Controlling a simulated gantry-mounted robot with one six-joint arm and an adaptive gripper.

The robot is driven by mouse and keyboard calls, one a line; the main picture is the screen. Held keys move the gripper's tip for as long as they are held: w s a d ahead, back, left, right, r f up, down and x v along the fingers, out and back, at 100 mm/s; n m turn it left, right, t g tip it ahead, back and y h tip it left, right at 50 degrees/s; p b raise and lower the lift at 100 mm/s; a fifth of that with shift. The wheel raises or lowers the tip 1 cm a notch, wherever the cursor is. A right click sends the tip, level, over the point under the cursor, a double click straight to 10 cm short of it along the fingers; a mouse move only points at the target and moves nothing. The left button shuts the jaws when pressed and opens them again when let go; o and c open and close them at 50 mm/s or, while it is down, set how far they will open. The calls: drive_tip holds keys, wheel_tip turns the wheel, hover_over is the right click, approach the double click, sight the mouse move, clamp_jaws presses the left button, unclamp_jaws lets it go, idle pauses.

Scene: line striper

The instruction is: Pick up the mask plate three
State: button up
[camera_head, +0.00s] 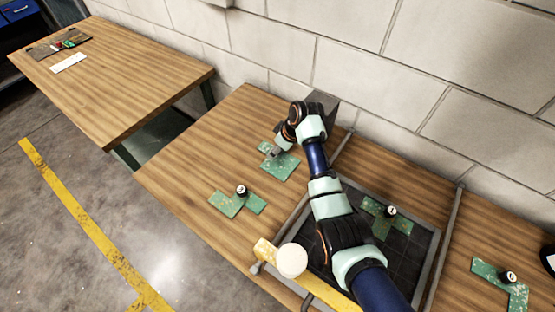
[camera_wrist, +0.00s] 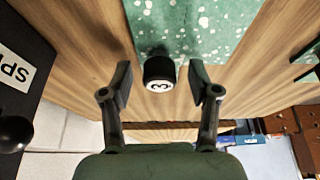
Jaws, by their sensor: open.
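Mask plate three is a speckled green plate (camera_head: 282,167) lying on the wooden table, partly hidden behind my gripper in the head view. In the wrist view the plate (camera_wrist: 210,25) fills the top middle, and its black knob (camera_wrist: 159,69) has a white cap marked 3. My gripper (camera_wrist: 160,82) is open, with one finger on each side of the knob and a visible gap on both sides. In the head view my gripper (camera_head: 275,153) is low over the plate, and the knob is hidden there.
Other green plates with black knobs lie at the left (camera_head: 227,204), in the grey-framed tray (camera_head: 436,250), and at the far right (camera_head: 516,295). A dark block with a white label (camera_wrist: 28,60) stands close at left in the wrist view. A brick wall (camera_head: 380,85) runs behind.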

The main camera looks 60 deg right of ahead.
clamp_jaws()
drive_tip(key=shift+r, duration=0.1)
